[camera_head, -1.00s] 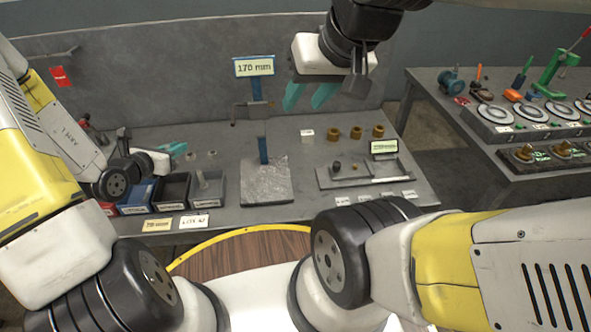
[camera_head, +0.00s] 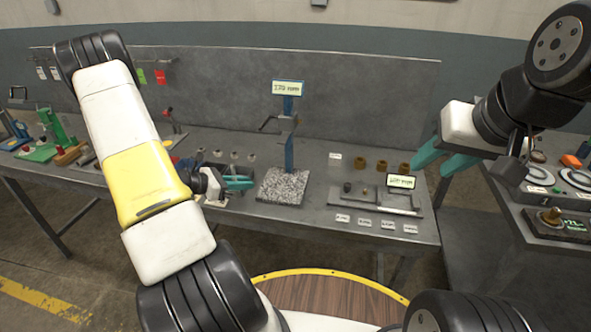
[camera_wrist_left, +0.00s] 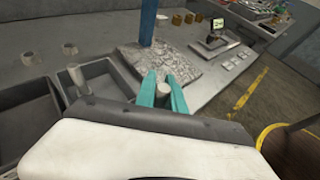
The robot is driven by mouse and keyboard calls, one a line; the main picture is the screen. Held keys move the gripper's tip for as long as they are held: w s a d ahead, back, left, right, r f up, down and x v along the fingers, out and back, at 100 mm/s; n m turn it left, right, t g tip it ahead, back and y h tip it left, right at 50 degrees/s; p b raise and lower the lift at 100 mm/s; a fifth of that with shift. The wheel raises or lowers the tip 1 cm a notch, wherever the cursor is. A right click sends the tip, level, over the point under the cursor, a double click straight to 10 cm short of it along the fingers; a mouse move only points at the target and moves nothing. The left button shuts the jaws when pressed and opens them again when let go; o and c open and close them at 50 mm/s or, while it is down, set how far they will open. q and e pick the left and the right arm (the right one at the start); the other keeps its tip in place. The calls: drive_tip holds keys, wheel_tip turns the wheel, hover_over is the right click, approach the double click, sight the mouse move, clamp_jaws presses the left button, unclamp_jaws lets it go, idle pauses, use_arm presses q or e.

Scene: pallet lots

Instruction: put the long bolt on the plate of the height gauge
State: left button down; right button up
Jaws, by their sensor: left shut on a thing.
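The height gauge has a speckled grey plate (camera_head: 281,187), a blue column (camera_head: 289,155) and a lit display (camera_head: 289,88) whose number is hard to read. Its plate also shows in the left wrist view (camera_wrist_left: 185,65). My left gripper (camera_head: 240,183) is just left of the plate. In the left wrist view its teal fingers (camera_wrist_left: 162,92) are shut on a pale grey bolt (camera_wrist_left: 162,88), seen nearly end-on at the plate's near edge; its length and any contact are unclear. My right gripper (camera_head: 445,158) is open and empty at the right, above the bench's end.
Dark bins (camera_wrist_left: 25,103) lie left of the plate, one with an upright bolt (camera_wrist_left: 75,76). Several small nuts stand behind. A fixture with a small display (camera_head: 401,182), several brass rings (camera_head: 382,166) and white labels (camera_head: 376,222) lie right of the plate.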

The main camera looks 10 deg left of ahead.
use_arm(q)
drive_tip(key=w+d, duration=0.9)
drive_tip(key=d, duration=0.1)
drive_tip(key=shift+w, duration=0.15)
drive_tip(key=w+d, duration=0.2)
drive_tip(key=d, duration=0.1)
drive_tip(key=shift+w, duration=0.4)
drive_tip(key=shift+s+a+f, duration=0.1)
drive_tip(key=shift+f, duration=0.55)
drive_tip(key=shift+f, duration=0.15)
drive_tip(key=c, duration=1.7)
unclamp_jaws()
drive_tip(key=shift+f, duration=0.1)
